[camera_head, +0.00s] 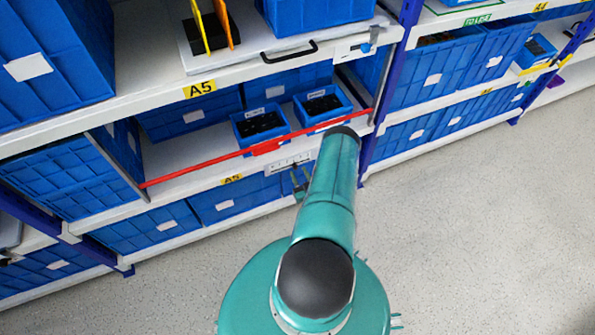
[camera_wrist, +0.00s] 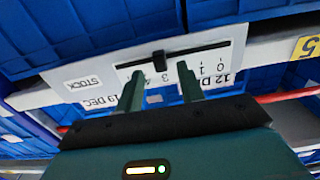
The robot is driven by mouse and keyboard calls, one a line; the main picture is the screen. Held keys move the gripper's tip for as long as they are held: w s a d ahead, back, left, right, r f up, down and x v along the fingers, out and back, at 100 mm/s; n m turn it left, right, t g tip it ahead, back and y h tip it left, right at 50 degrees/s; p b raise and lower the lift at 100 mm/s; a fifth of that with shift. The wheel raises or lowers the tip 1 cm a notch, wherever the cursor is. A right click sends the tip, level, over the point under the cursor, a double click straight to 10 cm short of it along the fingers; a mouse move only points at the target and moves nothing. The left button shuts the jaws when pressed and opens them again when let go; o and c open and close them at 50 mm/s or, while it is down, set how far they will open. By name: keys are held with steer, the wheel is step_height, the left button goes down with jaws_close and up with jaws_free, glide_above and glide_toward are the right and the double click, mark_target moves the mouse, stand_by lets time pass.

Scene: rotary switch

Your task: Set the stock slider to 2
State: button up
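The stock slider is a white panel with a STOCK label, a dark track (camera_wrist: 200,50) and a black knob (camera_wrist: 159,58), upside down in the wrist view. The knob stands close to the digit 3; 0 and 1 show to the right, and 2 is hidden, apparently behind a finger. My gripper (camera_wrist: 158,78) is open and empty. Its fingertips point at the panel, one on each side of the knob in the picture, seemingly just short of it. In the head view, the panel (camera_head: 287,164) sits on a lower shelf edge beside my gripper (camera_head: 300,183), partly hidden by my arm.
A red bar (camera_head: 215,161) crosses the shelf bay above the panel. Blue bins (camera_head: 258,124) stand behind it. A drawer handle (camera_head: 289,51) and another small panel (camera_head: 353,48) are on the upper shelf edge. The floor (camera_head: 470,220) at right is clear.

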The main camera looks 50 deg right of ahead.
steer(key=shift+x, duration=1.15)
steer(key=shift+c, duration=0.5)
jaws_close()
steer(key=shift+w+a, duration=0.4)
steer(key=shift+a, duration=0.3)
steer(key=shift+w+a, duration=0.4)
steer(key=shift+a, duration=0.3)
steer(key=shift+o, duration=0.5)
jaws_free()
steer(key=shift+s, duration=0.1)
steer(key=v, duration=1.3)
steer(key=shift+s, duration=0.3)
steer(key=shift+a+f, duration=0.1)
steer(key=shift+a, duration=0.05)
